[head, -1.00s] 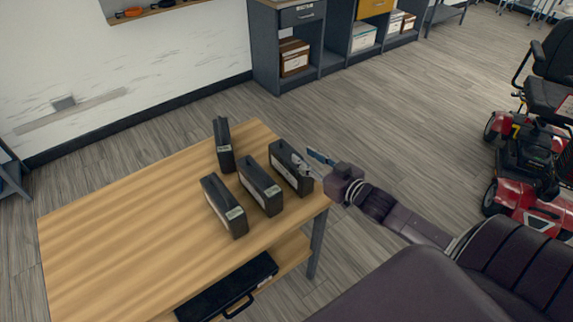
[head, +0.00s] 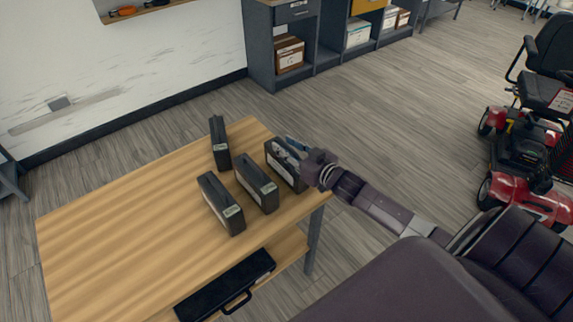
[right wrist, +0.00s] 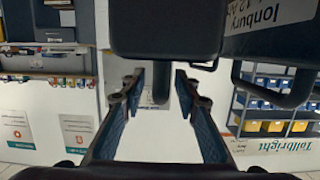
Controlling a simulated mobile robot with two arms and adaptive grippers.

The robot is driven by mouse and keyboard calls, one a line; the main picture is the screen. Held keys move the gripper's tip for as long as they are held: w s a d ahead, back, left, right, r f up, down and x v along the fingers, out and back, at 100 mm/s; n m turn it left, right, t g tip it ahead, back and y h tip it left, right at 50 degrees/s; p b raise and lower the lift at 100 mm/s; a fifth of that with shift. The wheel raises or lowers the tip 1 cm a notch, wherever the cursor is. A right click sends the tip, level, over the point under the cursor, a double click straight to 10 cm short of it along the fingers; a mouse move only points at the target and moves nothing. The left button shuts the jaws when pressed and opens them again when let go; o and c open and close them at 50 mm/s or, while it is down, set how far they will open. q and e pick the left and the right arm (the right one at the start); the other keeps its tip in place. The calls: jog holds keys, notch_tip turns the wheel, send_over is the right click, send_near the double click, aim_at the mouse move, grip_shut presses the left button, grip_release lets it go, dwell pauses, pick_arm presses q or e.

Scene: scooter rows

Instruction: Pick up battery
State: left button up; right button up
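Several dark box-shaped batteries with pale labels stand upright on the wooden table (head: 110,240). The one nearest the table's right edge is the right battery (head: 283,172); beside it are a middle battery (head: 257,184), a front battery (head: 220,204) and a back battery (head: 219,143). My right gripper (head: 289,148) is at the top of the right battery and partly hides it. In the right wrist view my right gripper (right wrist: 158,100) is open, with a dark handle-like bar (right wrist: 158,82) between its fingers and a gap on each side. My left gripper is out of view.
A black case (head: 225,287) with a handle lies on the table's lower shelf. A grey shelf unit (head: 262,50) stands by the wall. A red scooter (head: 520,150) stands at the right. The table's left part is clear.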

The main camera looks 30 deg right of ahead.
grip_shut()
jog(key=shift+w+r, duration=0.15)
jog(key=shift+r, duration=0.15)
